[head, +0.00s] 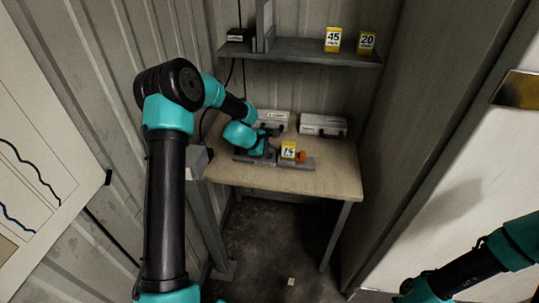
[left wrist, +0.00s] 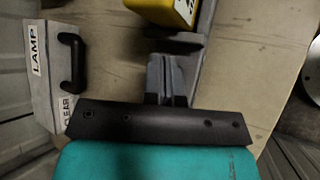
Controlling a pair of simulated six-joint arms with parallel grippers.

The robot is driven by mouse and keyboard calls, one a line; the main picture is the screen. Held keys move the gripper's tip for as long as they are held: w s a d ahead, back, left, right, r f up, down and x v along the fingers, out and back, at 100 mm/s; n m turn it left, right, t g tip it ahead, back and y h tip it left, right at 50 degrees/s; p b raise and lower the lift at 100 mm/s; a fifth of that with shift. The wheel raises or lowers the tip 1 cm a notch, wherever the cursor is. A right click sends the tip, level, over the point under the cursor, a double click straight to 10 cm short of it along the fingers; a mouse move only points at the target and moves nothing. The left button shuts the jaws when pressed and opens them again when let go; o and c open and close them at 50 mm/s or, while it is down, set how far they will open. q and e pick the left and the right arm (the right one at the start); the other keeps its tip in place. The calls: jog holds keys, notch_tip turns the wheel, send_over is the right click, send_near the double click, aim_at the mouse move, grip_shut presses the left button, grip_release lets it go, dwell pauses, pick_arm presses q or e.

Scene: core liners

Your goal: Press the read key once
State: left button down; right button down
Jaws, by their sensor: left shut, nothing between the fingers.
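My left gripper (head: 270,153) reaches down over the table, at the left part of a grey rail (head: 295,164). In the left wrist view its grey fingers (left wrist: 164,72) are together with nothing between them. A yellow block (head: 288,150) marked with a number stands by the rail, right of the gripper; it also shows at the top of the left wrist view (left wrist: 172,8). A small orange part (head: 301,156) is just right of it. I cannot make out a read key. In the left wrist view a pale case (left wrist: 42,75) reads "LAMP" and "CLEAR". My right gripper is out of view.
The wooden table (head: 335,180) also holds two pale cases, one at the back middle (head: 272,118) and one at the back right (head: 322,125). A shelf (head: 315,54) above bears yellow blocks marked 45 (head: 333,39) and 20 (head: 366,42). The table's front right is clear.

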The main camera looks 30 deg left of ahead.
aim_at(270, 155)
pick_arm(q)
jog(key=shift+s+f, duration=0.15)
jog(key=shift+f, duration=0.35)
jog(key=shift+s+f, duration=0.15)
jog(key=shift+f, duration=0.35)
dwell(1.3)
jog(key=shift+r, duration=0.55)
dwell(0.3)
jog(key=shift+w+r, duration=0.2)
jog(key=shift+r, duration=2.55)
